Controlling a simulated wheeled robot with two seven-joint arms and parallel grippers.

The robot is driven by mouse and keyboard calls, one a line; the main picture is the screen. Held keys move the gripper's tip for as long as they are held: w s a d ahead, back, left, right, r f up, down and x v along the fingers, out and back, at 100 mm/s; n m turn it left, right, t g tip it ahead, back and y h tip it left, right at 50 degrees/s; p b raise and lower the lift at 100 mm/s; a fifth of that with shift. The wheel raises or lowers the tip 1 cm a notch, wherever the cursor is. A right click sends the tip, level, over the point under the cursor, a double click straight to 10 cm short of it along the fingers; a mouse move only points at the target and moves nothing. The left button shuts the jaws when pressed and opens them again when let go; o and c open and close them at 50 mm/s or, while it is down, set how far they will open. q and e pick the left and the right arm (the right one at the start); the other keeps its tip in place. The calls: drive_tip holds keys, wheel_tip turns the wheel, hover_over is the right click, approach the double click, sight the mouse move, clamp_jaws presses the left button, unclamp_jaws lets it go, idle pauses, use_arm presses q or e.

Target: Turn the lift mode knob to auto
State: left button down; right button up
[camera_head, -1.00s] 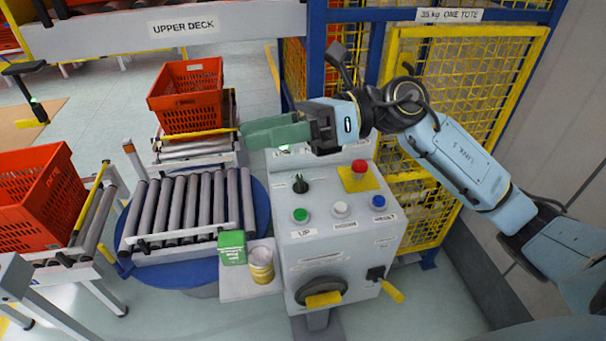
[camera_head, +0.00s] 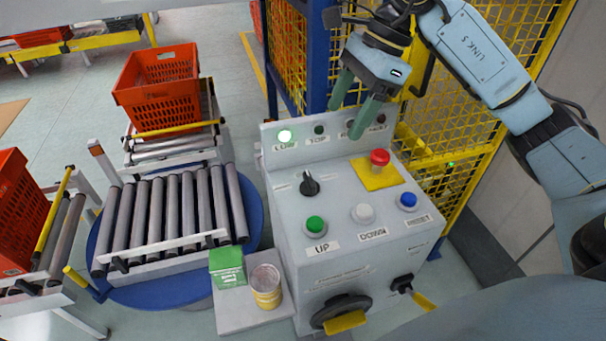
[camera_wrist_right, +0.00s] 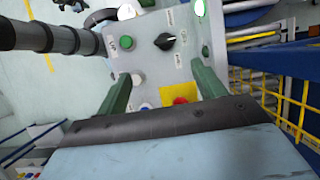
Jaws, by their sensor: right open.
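The lift mode knob (camera_head: 309,184) is a small black selector on the top left of the grey control box (camera_head: 283,205). Its pointer is tilted up and to the left in the head view. It also shows in the right wrist view, where the black knob (camera_wrist_right: 164,41) sits beyond and between my fingers. My right gripper (camera_head: 352,117) has two green fingers, open and empty, pointing down above the back of the box. It is up and right of the knob, apart from it. In the wrist view my right gripper (camera_wrist_right: 161,83) is spread wide. My left gripper is not in view.
A red mushroom button (camera_head: 380,158) on a yellow plate, a green button (camera_head: 315,225), a white button (camera_head: 362,213) and a blue button (camera_head: 408,200) surround the knob. A green box (camera_head: 227,265) and a yellow cup (camera_head: 266,287) stand left. A yellow mesh fence (camera_head: 450,110) is behind.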

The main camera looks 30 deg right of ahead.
sight(310, 178)
drive_tip(key=x, duration=1)
drive_tip(key=w+x, duration=0.1)
drive_tip(key=x, duration=0.4)
drive_tip(key=shift+d+b, duration=0.2)
drive_tip(key=shift+b, duration=0.2)
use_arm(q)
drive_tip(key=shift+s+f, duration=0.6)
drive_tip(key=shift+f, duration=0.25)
use_arm(e)
drive_tip(key=c, duration=1)
